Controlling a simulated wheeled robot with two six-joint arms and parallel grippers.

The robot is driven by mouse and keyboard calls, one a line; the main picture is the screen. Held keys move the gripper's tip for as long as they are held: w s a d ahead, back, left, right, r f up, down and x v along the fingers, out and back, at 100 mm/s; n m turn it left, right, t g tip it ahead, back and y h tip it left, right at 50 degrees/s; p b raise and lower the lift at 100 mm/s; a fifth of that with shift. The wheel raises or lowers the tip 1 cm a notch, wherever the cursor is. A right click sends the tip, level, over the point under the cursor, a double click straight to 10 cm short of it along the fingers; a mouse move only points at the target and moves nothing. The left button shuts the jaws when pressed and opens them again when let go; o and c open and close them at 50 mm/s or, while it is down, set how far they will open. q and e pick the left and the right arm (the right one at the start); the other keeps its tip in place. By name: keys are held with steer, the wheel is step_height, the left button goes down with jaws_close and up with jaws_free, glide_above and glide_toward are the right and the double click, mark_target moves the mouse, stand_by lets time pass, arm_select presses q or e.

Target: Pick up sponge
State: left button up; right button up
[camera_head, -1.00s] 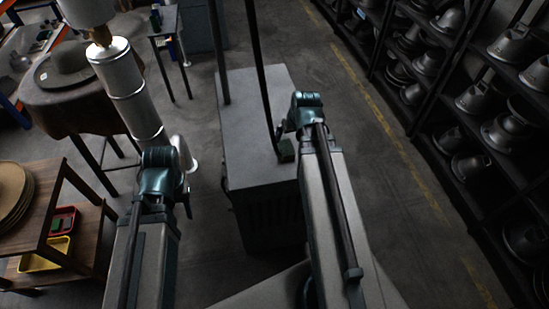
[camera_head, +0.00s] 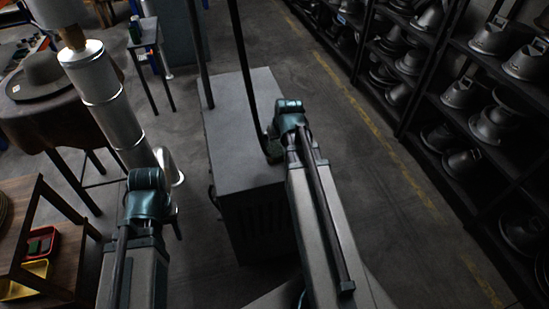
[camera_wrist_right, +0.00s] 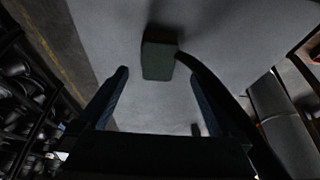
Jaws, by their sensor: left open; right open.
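A dark green block, which looks like the sponge (camera_wrist_right: 159,58), lies on the grey top of a cabinet (camera_head: 236,118). In the right wrist view it sits just ahead of my right gripper (camera_wrist_right: 158,84), between the lines of its two fingers. The fingers are spread apart, with nothing held between them. In the head view the right gripper is over the cabinet's right side, largely hidden by its own arm, and the block can hardly be made out there. My left gripper (camera_head: 176,222) hangs low at the left, dark and small, away from the cabinet.
Two black poles (camera_head: 247,70) rise over the cabinet. A metal pipe (camera_head: 105,100) stands to its left. A wooden shelf at lower left holds a red tray (camera_head: 53,240) with dark green contents and a yellow tray (camera_head: 32,270). Racks of metal hat moulds (camera_head: 465,92) line the right; floor between is clear.

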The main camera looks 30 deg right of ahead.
mark_target(275, 148)
steer(key=shift+b+x, duration=2.4)
steer(key=shift+x, duration=0.75)
steer(key=shift+w+d+r, duration=0.15)
steer(key=shift+r, duration=0.05)
steer(key=c, duration=1.3)
